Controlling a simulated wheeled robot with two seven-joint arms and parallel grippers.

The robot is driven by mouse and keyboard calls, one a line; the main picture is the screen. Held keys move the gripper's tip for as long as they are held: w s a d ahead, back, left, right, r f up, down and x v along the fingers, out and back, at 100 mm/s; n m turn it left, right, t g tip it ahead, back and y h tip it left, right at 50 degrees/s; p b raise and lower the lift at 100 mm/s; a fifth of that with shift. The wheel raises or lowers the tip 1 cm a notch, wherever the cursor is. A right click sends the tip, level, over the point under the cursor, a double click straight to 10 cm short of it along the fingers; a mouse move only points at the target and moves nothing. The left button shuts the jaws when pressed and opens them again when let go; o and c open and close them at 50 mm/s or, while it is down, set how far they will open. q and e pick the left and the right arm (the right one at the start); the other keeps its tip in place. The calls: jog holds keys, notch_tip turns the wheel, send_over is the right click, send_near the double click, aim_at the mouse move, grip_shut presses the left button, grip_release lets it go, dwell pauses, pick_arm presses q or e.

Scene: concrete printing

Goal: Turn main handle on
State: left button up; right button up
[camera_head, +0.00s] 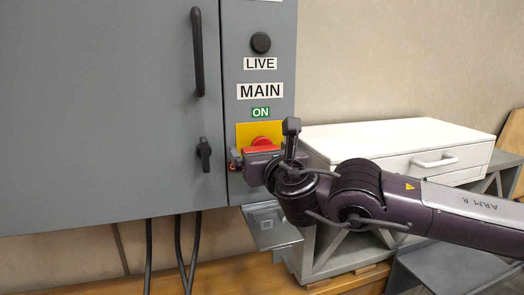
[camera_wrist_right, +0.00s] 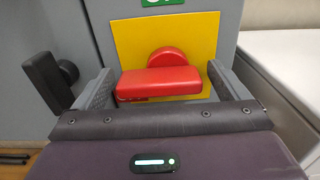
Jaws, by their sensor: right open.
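The red main handle (camera_head: 262,143) sits on a yellow plate (camera_head: 244,130) on the grey cabinet, below the MAIN label (camera_head: 260,90) and the green ON label (camera_head: 260,113). In the right wrist view the handle (camera_wrist_right: 160,82) has a round hub and a bar lying roughly horizontal. My right gripper (camera_head: 245,163) is at the handle, partly covering it in the head view. In the right wrist view my right gripper (camera_wrist_right: 157,90) is open, with one finger to each side of the bar. I see no clear grip on it. My left gripper is not in view.
The grey cabinet (camera_head: 100,100) has a long black door handle (camera_head: 197,50) and a small black latch (camera_head: 204,153). A white drawer unit (camera_head: 400,140) stands at right on a grey frame. Black cables (camera_head: 148,255) hang below the cabinet.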

jog(key=shift+w, duration=0.1)
jog(key=c, duration=1)
jog(key=m+b, duration=0.2)
jog(key=b, duration=0.1)
jog(key=shift+f+m, duration=0.2)
jog(key=shift+m, duration=0.2)
jog(key=m+b, duration=0.2)
jog(key=m, duration=0.1)
jog(key=shift+r+m, duration=0.2)
jog(key=shift+m, duration=0.1)
jog(key=m+b, duration=0.1)
jog(key=m, duration=0.1)
jog(key=shift+r+m, duration=0.15)
jog(key=shift+m, duration=0.25)
jog(key=m, duration=0.1)
jog(key=m+b, duration=0.1)
jog(key=shift+d+r+m, duration=0.15)
jog(key=shift+m, duration=0.15)
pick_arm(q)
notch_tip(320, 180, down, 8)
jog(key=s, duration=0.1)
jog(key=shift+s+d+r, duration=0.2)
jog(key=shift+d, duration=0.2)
pick_arm(e)
jog(key=m, duration=0.6)
jog(key=shift+w+d+r, duration=0.1)
jog(key=shift+w+d, duration=0.05)
jog(key=shift+d, duration=0.1)
jog(key=o, duration=1)
